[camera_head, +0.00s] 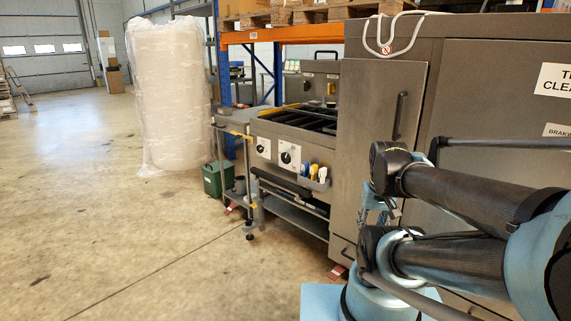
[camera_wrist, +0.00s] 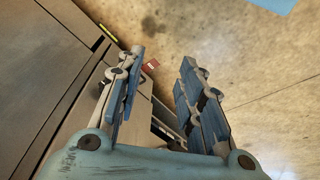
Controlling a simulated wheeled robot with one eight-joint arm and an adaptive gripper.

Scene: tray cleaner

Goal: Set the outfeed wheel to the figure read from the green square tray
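Two round dials on white plates sit on the front of the steel outfeed section: a larger one (camera_head: 290,157) and a smaller one (camera_head: 263,147) to its left. I cannot tell which is the outfeed wheel, and their settings are too small to read. No green square tray can be made out. My gripper (camera_wrist: 162,58) is open and empty in the wrist view, its two fingers well apart, pointing down past the machine's side toward the floor. It is well clear of the dials; in the head view I cannot make it out clearly.
A tall steel cabinet (camera_head: 381,120) stands right of the dials, close to my arm. A small holder (camera_head: 314,181) with blue, yellow and white items hangs beside the larger dial. A dark green box (camera_head: 216,179) and a wrapped white roll (camera_head: 168,95) stand left. The floor (camera_head: 90,200) is open.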

